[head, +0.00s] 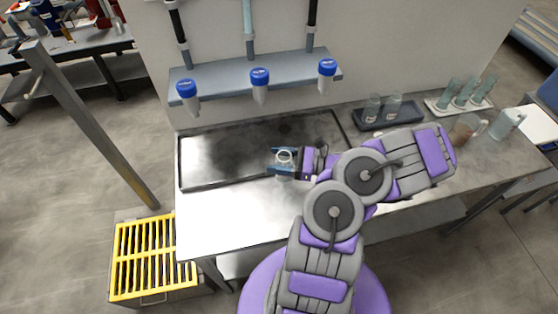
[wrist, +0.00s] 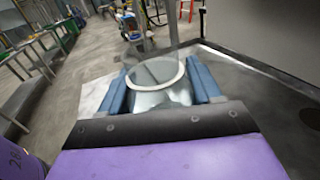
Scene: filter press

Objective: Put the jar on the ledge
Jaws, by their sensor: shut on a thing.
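A clear glass jar (wrist: 160,82) with a round open mouth stands upright between the two blue fingers of my gripper (wrist: 163,92) in the wrist view. In the head view my gripper (head: 284,162) is shut on the jar (head: 284,157) above the steel bench, near the front edge of the dark tray. I cannot tell whether the jar touches the surface below. A grey ledge (head: 225,79) runs along the wall behind the bench. Several blue-capped spouts hang in front of it, with pipes rising above.
The shallow dark tray (head: 215,165) covers the bench's left part. At the right, a dark tray (head: 398,122) holds jars, a white rack (head: 436,106) holds several glasses, and two jugs stand nearby. The front bench strip is clear.

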